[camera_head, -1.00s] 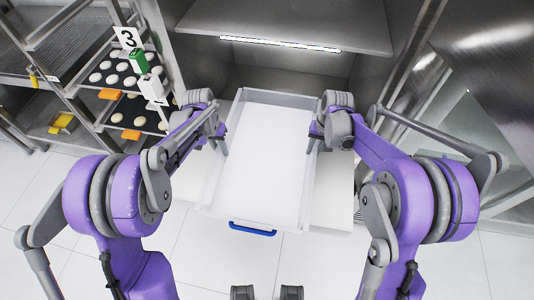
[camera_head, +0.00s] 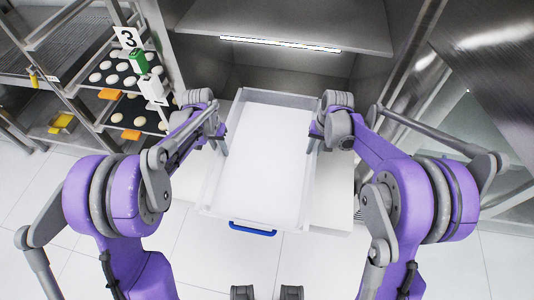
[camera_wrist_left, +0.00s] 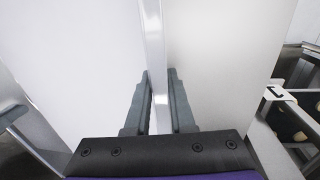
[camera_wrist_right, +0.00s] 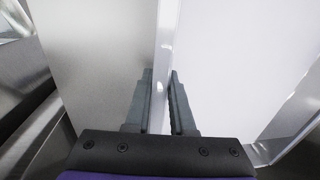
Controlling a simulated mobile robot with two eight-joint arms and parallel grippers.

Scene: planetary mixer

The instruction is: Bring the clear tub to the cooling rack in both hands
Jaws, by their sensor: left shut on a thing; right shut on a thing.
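The clear tub (camera_head: 262,160), a long, shallow tub with a pale inside and a see-through rim, lies in front of me in the head view. My left gripper (camera_head: 222,146) is shut on its left side wall, and my right gripper (camera_head: 312,144) is shut on its right side wall. In the left wrist view the wall (camera_wrist_left: 153,45) stands between the fingers (camera_wrist_left: 160,105). The right wrist view shows the other wall (camera_wrist_right: 165,45) between the fingers (camera_wrist_right: 161,105). A tall rack (camera_head: 88,55) at the left may be the cooling rack; I cannot tell for sure.
Black trays (camera_head: 122,72) with pale round pieces sit in that rack, beside a number 3 sign (camera_head: 127,37). A steel shelf (camera_head: 290,22) with a light strip is beyond the tub. A blue bar (camera_head: 252,229) is at the tub's near end. Tiled floor (camera_head: 200,262) shows nearer me.

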